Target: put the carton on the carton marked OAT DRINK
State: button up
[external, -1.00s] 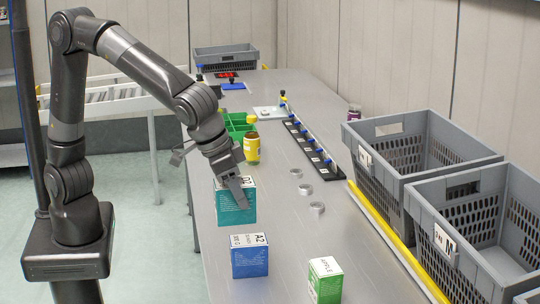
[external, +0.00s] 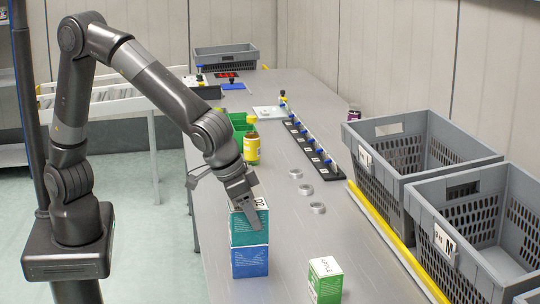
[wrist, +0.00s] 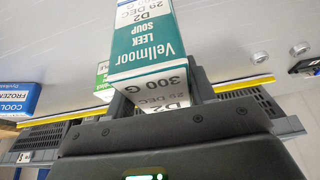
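A teal carton (external: 249,227), printed Vellmoor LEEK SOUP in the wrist view (wrist: 150,45), is held in my gripper (external: 250,213). The fingers lie on two sides of it. In the external view it stands upright directly above a blue carton (external: 250,262), roughly in line with it. Their edges meet in the picture; I cannot tell whether they touch or a small gap remains. The blue carton's top is hidden and its brand print is too small to read. No OAT DRINK lettering is readable.
A green and white carton (external: 325,280) marked APPLE stands right of the stack. Grey crates (external: 440,185) line the right side behind a yellow edge strip (external: 382,215). Metal discs (external: 317,208), a black rack (external: 315,150) and a yellow-brown bottle (external: 251,148) stand farther back.

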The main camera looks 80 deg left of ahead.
jog(key=o, duration=0.5)
jog(key=shift+c, duration=0.2)
jog(key=v, duration=1.1)
jog(key=shift+w+r, duration=0.1)
jog(key=shift+r, duration=0.05)
jog(key=shift+s+a+r, duration=0.1)
jog(key=shift+s+r, duration=0.15)
jog(key=shift+r, duration=0.25)
jog(key=s+a+r, duration=0.2)
jog(key=a, duration=1.1)
jog(key=s+a+f, duration=0.1)
jog(key=s+a, duration=0.6)
jog(key=a, duration=0.2)
jog(key=s+a+f+t, duration=0.1)
jog(key=s+a+f, duration=0.1)
jog(key=s+a, duration=0.6)
jog(key=shift+a+f, duration=0.25)
jog(key=shift+a, duration=0.15)
